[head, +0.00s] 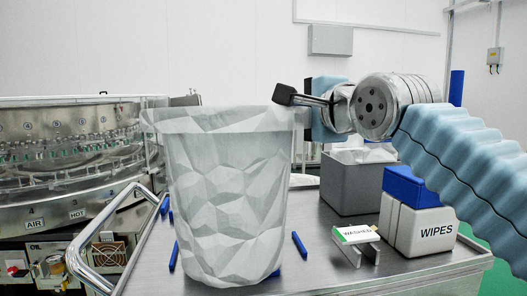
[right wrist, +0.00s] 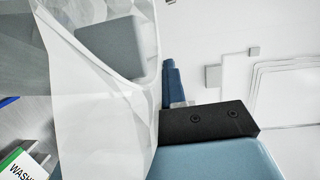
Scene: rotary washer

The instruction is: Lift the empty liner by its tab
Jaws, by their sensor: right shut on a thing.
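The liner (head: 228,200) is a tall, pale, see-through bag with crumpled facets and a wide rim, upright over the steel cart top in the head view. It looks empty. My right gripper (head: 300,101) is shut at the liner's right rim, where the tab is mostly hidden by the dark fingers. In the right wrist view the liner (right wrist: 105,110) fills the left side, beside my black finger (right wrist: 210,122). I cannot tell whether the liner's bottom touches the cart. My left gripper is not in view.
To the right are a grey bin (head: 352,190) with white film, a "WASHED" sign (head: 355,234) and a "WIPES" box (head: 420,228) with a blue top. The rotary washer (head: 65,160) is at left, behind a rail (head: 90,245).

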